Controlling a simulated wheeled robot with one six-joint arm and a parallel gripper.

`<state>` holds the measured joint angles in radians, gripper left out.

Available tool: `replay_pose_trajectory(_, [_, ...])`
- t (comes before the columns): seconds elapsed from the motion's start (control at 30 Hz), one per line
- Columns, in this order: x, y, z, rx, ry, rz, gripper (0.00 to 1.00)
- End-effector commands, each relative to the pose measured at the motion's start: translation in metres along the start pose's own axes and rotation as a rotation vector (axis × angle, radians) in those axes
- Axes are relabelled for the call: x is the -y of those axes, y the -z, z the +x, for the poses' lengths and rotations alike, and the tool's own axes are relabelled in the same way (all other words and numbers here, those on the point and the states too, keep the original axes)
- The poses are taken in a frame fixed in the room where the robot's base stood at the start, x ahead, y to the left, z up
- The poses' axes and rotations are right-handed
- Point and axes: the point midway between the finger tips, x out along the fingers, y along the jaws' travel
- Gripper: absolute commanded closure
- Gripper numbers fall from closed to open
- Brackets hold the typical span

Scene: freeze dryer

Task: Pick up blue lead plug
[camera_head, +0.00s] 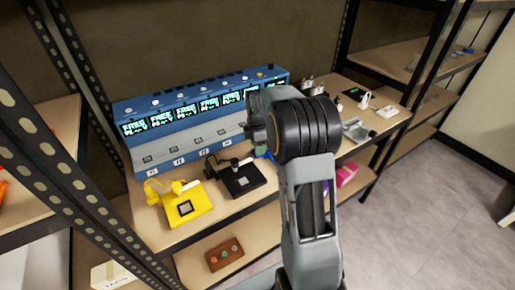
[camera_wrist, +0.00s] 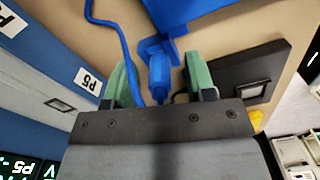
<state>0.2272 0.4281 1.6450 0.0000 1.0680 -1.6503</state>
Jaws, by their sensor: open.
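The blue lead plug (camera_wrist: 159,75) is in the wrist view, between my gripper's two green fingers. My gripper (camera_wrist: 157,82) is open, with one finger on each side of the plug and a visible gap to each. The plug points toward the dark gripper body and joins a blue block (camera_wrist: 183,12) at the top edge. A blue cable (camera_wrist: 120,35) runs down to the left of it.
A black unit (camera_wrist: 240,80) lies close to the right finger; it also shows in the head view (camera_head: 243,181). A yellow unit (camera_head: 187,208) stands left of it. The blue freeze dryer panel (camera_head: 200,110), with lit displays and labels, runs along the back. Dark shelf posts (camera_head: 60,160) stand left.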

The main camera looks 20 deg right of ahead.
Motion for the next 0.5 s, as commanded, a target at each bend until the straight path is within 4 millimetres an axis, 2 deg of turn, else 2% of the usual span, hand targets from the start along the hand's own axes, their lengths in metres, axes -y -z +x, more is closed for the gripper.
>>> replay_pose_trajectory(0.13, [0.0,0.0,-0.0002,0.0,0.0,0.0,0.52])
replay_pose_trajectory(0.5, [0.0,0.0001,-0.0005,0.0,0.0,0.0,0.87])
